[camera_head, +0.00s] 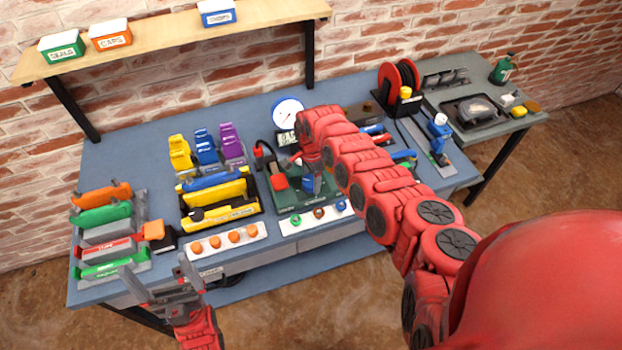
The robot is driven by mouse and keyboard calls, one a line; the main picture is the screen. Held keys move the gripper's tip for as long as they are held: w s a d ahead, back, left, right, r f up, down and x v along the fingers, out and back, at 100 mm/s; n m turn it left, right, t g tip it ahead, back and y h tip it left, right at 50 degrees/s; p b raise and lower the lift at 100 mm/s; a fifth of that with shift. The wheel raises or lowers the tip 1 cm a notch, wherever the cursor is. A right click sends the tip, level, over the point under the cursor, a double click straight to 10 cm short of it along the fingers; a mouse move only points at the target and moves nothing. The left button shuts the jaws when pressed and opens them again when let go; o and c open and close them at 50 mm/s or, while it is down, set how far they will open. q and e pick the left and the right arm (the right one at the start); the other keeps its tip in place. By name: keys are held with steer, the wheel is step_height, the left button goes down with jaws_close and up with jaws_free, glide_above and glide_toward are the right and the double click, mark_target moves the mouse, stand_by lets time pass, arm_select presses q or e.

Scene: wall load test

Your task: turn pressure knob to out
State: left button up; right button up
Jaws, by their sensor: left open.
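My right gripper (313,184) reaches down over the fixture, close to a blue part (307,184). The arm hides part of the fixture, and I cannot tell whether the fingers touch or hold anything. No pressure knob can be clearly made out. My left gripper (153,265) is open and empty at the front edge of the bench.
Yellow holders (218,205), a rack (108,235) and a red reel (398,85) occupy the bench (130,155). A shelf (170,37) hangs behind.

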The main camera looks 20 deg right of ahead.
steer(key=c, duration=0.8)
